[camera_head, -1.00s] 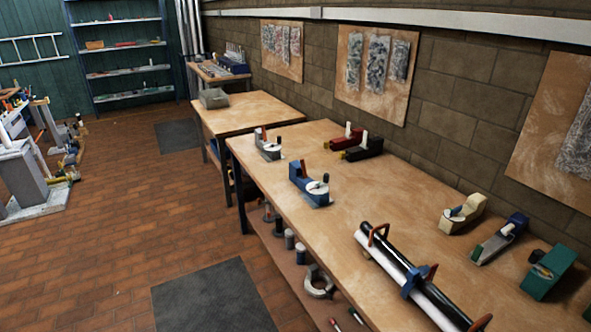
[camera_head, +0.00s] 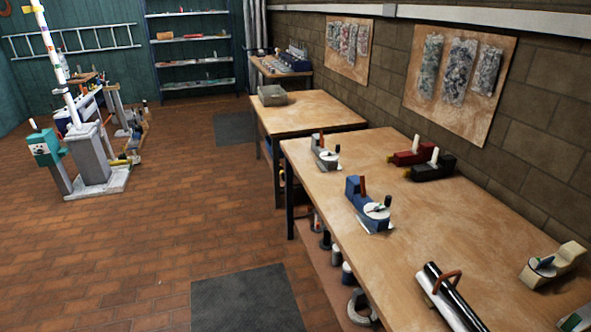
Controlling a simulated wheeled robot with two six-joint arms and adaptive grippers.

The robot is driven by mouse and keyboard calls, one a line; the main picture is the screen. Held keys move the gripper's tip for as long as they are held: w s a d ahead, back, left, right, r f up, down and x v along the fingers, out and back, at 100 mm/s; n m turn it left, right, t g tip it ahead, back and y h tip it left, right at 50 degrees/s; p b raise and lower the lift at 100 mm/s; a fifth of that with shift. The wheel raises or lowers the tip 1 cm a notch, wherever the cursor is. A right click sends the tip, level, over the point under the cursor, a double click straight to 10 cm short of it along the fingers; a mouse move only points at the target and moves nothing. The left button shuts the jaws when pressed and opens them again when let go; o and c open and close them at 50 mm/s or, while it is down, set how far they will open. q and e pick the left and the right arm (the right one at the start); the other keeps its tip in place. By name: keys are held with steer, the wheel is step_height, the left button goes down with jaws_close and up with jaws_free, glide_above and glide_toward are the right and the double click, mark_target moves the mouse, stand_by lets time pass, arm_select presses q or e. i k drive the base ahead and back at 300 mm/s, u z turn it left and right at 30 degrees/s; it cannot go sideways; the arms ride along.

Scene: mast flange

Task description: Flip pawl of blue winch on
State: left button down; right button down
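A blue winch (camera_head: 369,203) stands on the near long workbench, close to its left edge. It has a pale round drum top, a red lever-like part standing up at its back and a dark knob at its right. Which part is the pawl, and how it is set, is too small to tell. Neither of my grippers is in view.
The workbench (camera_head: 440,235) also bears a grey winch (camera_head: 325,155), red (camera_head: 411,154) and black (camera_head: 433,168) winches, a cream winch (camera_head: 553,266) and a dark tube (camera_head: 455,300). A mast stand (camera_head: 92,155) is at left.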

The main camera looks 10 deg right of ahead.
mark_target(374, 223)
steer(key=u, duration=0.85)
steer(key=i, duration=2)
steer(key=z, duration=1.05)
steer(key=i, duration=0.6)
steer(key=z, duration=0.6)
